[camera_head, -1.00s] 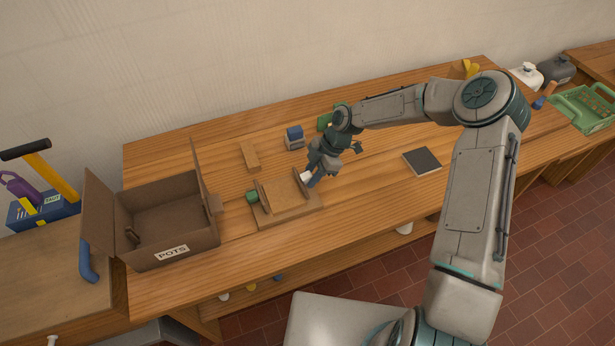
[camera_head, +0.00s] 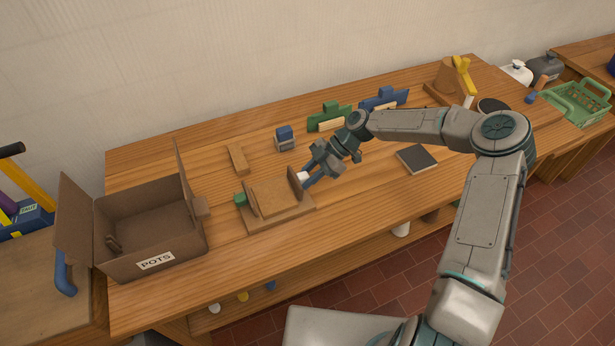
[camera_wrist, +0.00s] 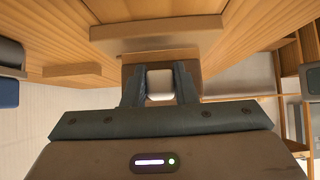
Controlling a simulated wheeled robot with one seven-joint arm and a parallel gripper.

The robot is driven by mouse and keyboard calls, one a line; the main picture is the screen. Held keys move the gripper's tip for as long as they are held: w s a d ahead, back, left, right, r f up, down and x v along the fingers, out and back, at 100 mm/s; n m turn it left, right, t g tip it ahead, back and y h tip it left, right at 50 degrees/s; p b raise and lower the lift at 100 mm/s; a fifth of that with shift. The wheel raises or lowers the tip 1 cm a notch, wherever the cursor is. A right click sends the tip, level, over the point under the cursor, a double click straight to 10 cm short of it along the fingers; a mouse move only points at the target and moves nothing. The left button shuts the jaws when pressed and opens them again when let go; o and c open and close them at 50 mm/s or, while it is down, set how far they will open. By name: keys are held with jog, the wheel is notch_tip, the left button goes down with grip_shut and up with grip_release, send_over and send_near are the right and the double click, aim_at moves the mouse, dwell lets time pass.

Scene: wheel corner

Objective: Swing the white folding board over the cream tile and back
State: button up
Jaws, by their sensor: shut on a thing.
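A low wooden fixture (camera_head: 277,220) stands near the front middle of the bench, with a tan panel (camera_head: 271,196) on it and an upright brown piece (camera_head: 294,184) at its right side. My gripper (camera_head: 305,179) is at this right side, shut on a small white piece (camera_wrist: 160,86). In the wrist view the white piece sits between the two fingertips, in front of a brown part. I cannot tell whether it is joined to the fixture. No wide white board or cream tile shows clearly; the panel looks tan.
A green block (camera_head: 240,198) is at the fixture's left. An open cardboard box (camera_head: 155,262) marked POTS stands further left. A wooden block (camera_head: 237,158) and a blue-topped grey item (camera_head: 285,139) lie behind. A dark square (camera_head: 417,158) lies right, with clear bench between.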

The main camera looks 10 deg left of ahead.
jog(key=shift+d+f, duration=0.1)
jog(key=o, duration=1)
jog(key=b+v, duration=0.3)
jog(key=v, duration=1)
jog(key=shift+w+d+r, duration=0.2)
jog(key=shift+r, duration=0.1)
